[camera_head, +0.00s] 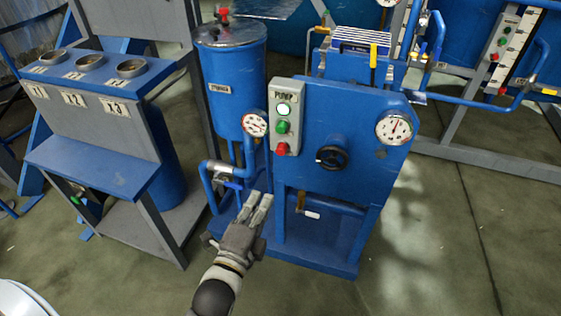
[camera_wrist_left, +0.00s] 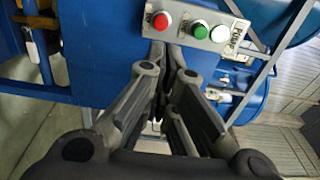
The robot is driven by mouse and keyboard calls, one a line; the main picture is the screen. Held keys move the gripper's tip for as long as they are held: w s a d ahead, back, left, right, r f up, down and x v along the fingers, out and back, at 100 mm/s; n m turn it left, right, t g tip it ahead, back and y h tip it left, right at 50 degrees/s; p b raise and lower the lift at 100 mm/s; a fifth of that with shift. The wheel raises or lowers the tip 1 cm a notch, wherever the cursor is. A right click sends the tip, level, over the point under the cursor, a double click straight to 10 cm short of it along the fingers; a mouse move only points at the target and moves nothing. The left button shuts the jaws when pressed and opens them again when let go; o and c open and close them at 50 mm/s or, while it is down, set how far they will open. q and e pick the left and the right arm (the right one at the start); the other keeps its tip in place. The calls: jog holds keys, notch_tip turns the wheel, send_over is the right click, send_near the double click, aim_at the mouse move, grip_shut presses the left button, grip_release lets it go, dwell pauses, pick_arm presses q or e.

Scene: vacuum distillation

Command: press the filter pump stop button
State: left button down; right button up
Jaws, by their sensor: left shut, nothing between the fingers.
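The pump's grey control box (camera_head: 294,93) is on the left front edge of the blue pump unit (camera_head: 345,105). It carries a PUMP label, a lit white lamp (camera_head: 284,109), a green button (camera_head: 283,127) and, lowest, the red stop button (camera_head: 282,149). My left gripper (camera_head: 262,197) is shut and empty, below and slightly left of the red button, apart from it in the picture. In the left wrist view, the red button (camera_wrist_left: 161,21) shows just beyond the fingertips (camera_wrist_left: 166,52), with the green button (camera_wrist_left: 200,31) to its right. My right gripper is not in view.
A round gauge (camera_head: 255,124) and blue pipes sit left of the box. A blue tank (camera_head: 235,85) stands behind.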

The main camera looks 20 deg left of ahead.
aim_at(283, 153)
pick_arm(q)
jog(key=shift+w, duration=0.15)
jog(key=w+b, duration=0.1)
jog(key=w, duration=1.1)
jog(key=shift+w+d, duration=0.2)
jog(key=shift+w+b, duration=0.35)
jog(key=shift+w, duration=0.35)
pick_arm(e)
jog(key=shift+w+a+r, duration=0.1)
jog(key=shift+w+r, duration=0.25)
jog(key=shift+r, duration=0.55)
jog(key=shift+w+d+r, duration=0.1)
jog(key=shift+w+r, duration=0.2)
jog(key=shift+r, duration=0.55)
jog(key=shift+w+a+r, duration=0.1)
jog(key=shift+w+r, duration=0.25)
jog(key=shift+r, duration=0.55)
